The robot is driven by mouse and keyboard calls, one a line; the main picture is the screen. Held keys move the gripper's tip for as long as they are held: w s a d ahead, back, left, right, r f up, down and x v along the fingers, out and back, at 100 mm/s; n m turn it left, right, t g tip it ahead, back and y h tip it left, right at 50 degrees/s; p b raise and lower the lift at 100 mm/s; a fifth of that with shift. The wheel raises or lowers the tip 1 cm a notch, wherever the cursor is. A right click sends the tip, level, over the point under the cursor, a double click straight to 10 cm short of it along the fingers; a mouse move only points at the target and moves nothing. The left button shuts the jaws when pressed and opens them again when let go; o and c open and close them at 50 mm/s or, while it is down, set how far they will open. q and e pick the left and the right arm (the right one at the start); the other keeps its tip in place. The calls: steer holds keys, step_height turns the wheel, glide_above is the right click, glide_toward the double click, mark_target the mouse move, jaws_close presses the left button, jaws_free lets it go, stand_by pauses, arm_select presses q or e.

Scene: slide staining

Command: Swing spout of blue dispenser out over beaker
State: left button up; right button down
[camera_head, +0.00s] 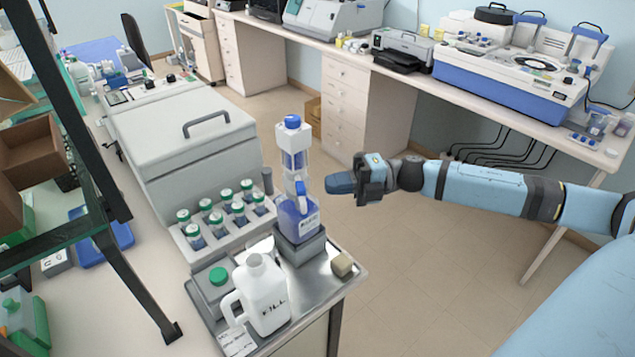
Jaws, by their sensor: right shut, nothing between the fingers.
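The blue dispenser (297,222) stands upright on a grey block at the right end of the steel-topped bench. Its clear upper column has a blue cap (292,122). A small blue and white part (300,190) sits at its neck; I cannot tell clearly which way the spout points. I cannot make out a beaker with certainty. My right gripper (332,184) reaches in from the right at neck height, just right of the dispenser and apparently apart from it. It is shut and empty. My left gripper is not in view.
A white jug marked FILL (264,300) stands in front of the dispenser. Open floor is on the right.

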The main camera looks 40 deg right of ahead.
mark_target(300, 192)
steer(key=p+x, duration=0.1)
steer(key=x, duration=0.2)
steer(key=shift+w+a, duration=0.2)
steer(key=shift+a, duration=0.15)
steer(key=shift+w, duration=0.1)
